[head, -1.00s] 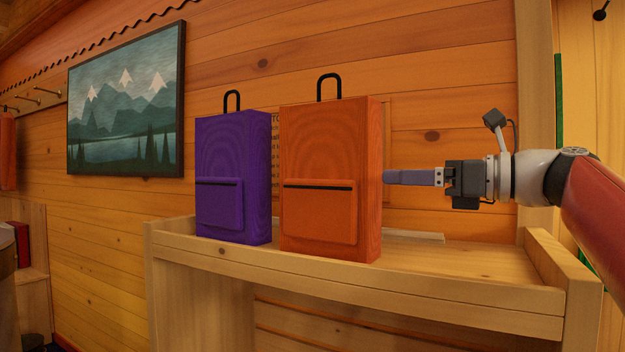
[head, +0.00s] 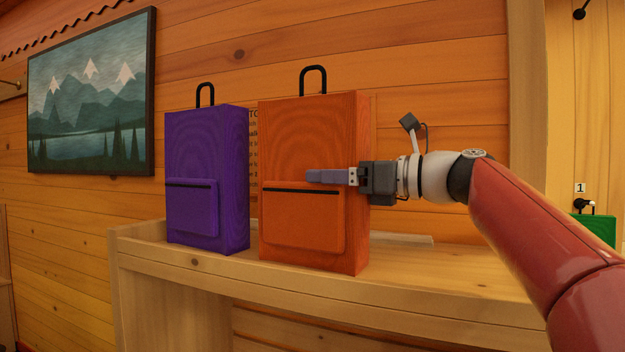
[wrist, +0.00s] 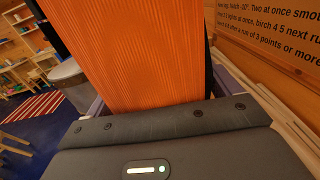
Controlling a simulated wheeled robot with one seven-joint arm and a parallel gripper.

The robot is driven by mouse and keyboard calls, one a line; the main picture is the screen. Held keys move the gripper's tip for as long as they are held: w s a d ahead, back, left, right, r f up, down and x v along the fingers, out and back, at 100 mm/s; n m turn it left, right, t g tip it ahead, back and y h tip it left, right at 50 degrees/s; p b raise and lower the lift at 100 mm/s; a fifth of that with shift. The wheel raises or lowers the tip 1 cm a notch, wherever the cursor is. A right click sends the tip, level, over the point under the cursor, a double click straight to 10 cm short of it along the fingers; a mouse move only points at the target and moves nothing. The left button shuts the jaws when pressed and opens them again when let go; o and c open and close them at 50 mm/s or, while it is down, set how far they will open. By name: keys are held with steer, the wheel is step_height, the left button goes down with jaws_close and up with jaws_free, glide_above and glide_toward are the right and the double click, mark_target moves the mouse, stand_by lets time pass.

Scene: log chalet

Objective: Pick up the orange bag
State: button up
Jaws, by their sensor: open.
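The orange bag (head: 290,225) stands upright on the wooden shelf (head: 440,286), with a black loop handle on top and a front pocket. My gripper (head: 322,177) reaches in from the right at mid height, level with the top of the pocket. One finger lies across the bag's front face; the other is hidden behind the bag. In the wrist view the orange bag (wrist: 130,50) fills the space between the two open fingers. I cannot tell whether either finger touches it.
A purple bag (head: 205,170) stands close on the left of the orange one. A printed notice (head: 253,150) is on the log wall behind. The shelf to the right is bare apart from a low strip at the back. A mountain picture (head: 92,100) hangs at left.

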steer(key=c, duration=1.4)
steer(key=shift+c, duration=0.3)
steer(key=shift+r, duration=0.1)
